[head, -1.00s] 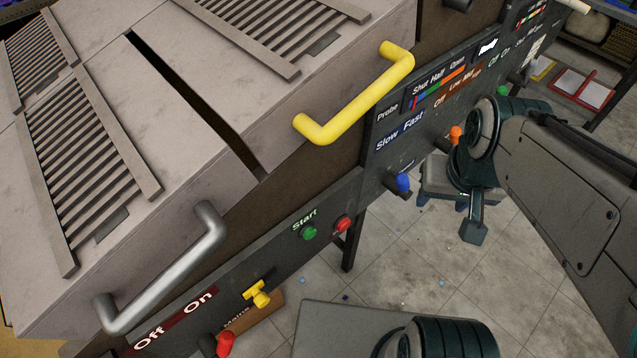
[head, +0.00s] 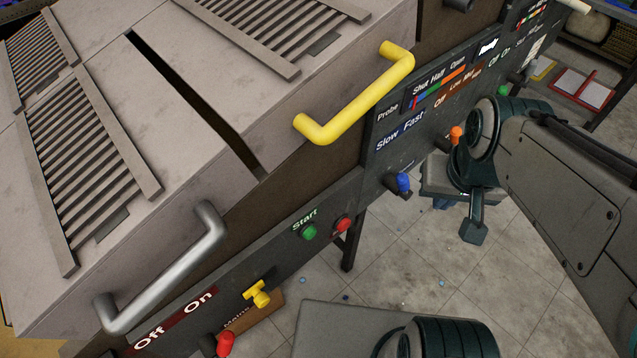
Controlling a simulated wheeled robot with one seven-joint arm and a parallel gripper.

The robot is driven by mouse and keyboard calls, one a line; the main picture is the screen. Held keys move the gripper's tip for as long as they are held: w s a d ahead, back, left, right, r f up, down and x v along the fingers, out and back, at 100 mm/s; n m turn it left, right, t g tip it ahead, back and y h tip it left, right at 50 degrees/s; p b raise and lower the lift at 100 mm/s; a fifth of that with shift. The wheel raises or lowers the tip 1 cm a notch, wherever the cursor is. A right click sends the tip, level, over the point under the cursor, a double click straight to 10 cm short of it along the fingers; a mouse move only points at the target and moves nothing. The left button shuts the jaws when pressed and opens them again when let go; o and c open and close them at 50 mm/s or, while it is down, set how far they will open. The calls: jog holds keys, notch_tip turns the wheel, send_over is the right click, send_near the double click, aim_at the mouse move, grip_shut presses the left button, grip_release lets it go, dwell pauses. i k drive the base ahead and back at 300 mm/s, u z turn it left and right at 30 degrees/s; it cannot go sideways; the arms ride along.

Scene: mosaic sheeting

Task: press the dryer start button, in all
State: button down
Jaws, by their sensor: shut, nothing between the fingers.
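A green button (head: 309,232) with the word Start above it sits on the dark lower panel of the machine (head: 260,262). A red button (head: 343,224) is just to its right. My gripper (head: 472,232) is to the right of both buttons, over the floor and clear of them. It is shut and holds nothing. Part of the gripper is hidden by my own wrist and arm.
A yellow handle (head: 365,98) and a silver handle (head: 170,272) stick out from the machine. A yellow knob (head: 257,294), a red knob (head: 225,343), a blue knob (head: 403,182) and an orange knob (head: 456,133) project from the panels. Another green button (head: 503,90) is farther right.

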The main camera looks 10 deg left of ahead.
aim_at(309, 234)
jog(key=u, duration=1.1)
jog(key=k, duration=0.8)
jog(key=z, duration=0.6)
